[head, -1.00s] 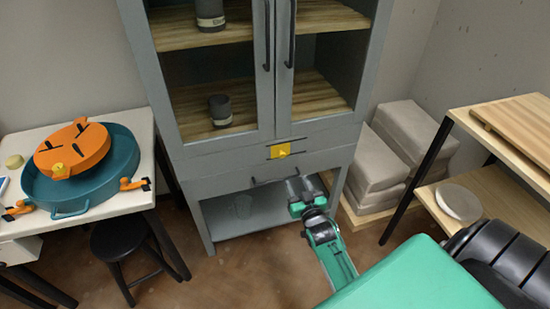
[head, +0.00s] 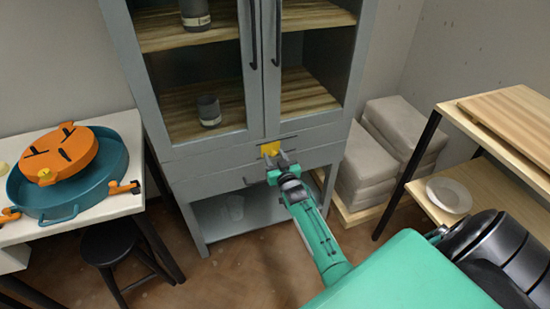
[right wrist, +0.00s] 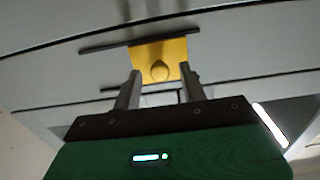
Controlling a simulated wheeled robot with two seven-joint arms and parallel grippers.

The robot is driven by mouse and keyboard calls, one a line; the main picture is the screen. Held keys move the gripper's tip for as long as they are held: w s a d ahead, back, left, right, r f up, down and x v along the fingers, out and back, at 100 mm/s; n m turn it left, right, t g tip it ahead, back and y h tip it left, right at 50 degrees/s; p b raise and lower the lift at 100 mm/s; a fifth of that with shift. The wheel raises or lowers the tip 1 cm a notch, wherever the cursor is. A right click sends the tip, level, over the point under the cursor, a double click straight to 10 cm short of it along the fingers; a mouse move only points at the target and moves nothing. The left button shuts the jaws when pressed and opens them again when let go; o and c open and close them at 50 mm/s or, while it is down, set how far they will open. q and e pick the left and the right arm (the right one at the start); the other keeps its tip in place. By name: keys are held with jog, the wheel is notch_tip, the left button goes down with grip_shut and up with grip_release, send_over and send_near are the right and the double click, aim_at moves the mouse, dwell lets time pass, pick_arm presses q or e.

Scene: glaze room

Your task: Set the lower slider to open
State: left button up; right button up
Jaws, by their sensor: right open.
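A yellow slider (head: 269,149) sits on the front of the grey cabinet (head: 215,170), just below the glass doors, on a dark horizontal slot. In the right wrist view the yellow slider plate (right wrist: 177,49) has a round knob. My right gripper (head: 281,158) is open just in front of and below the slider. In the right wrist view the fingers of my right gripper (right wrist: 160,74) stand on either side of the knob; I cannot tell whether they touch it. No second slider is seen. My left gripper is not in view.
A white table (head: 95,215) with a blue basin (head: 112,185) and an orange round object (head: 75,155) stands at left, a black stool (head: 110,243) beside it. Stacked grey bags (head: 370,170) and a wooden shelf (head: 485,180) stand at right. The floor before the cabinet is open.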

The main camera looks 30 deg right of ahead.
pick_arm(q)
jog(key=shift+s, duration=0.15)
